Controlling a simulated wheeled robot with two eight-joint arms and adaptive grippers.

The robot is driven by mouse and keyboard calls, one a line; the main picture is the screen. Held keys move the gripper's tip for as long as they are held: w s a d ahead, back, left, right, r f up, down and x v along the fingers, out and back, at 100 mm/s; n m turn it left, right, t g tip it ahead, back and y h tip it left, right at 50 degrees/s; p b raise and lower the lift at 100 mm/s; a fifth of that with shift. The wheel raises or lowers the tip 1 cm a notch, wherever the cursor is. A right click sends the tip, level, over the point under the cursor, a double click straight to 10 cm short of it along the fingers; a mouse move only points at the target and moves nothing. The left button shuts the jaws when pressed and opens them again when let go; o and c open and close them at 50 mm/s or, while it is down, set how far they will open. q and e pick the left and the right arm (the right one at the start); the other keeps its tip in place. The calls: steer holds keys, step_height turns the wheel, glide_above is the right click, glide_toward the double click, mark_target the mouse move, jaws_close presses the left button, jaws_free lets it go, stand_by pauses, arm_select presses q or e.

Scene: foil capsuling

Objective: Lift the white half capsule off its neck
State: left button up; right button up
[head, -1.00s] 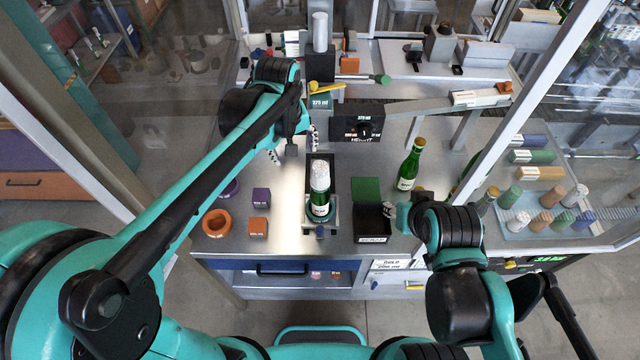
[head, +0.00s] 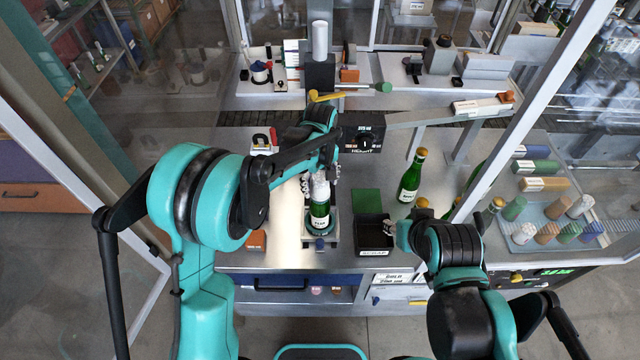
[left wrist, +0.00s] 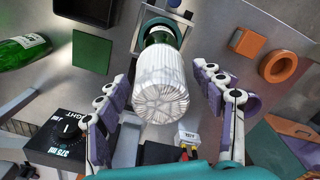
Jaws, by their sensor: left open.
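The white half capsule (head: 320,187) sits on the neck of a green bottle (head: 319,212), which stands upright in a holder at the middle of the bench. In the left wrist view the ribbed white capsule (left wrist: 161,88) fills the space between my left gripper's fingers, with the bottle's green shoulder (left wrist: 158,36) beyond it. My left gripper (left wrist: 166,105) is open, with one finger on each side of the capsule and gaps showing on both sides. In the head view my left gripper (head: 320,178) is at the capsule. My right gripper (head: 392,229) is by the black scrap bin, its jaws too small to read.
The black scrap bin (head: 374,231) and a green pad (head: 367,202) lie right of the bottle. A gold-topped green bottle (head: 410,178) stands farther right. The height dial block (head: 362,143) is behind. An orange ring (left wrist: 278,66) and orange block (left wrist: 247,42) are near the bottle.

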arm_select(q)
steer(key=shift+f, duration=0.25)
steer(key=c, duration=0.8)
steer(key=shift+o, duration=0.2)
steer(key=shift+r, duration=0.15)
step_height(320, 180, up, 14)
steer(key=b, duration=0.3)
stand_by(0.4)
steer(key=shift+r, duration=0.1)
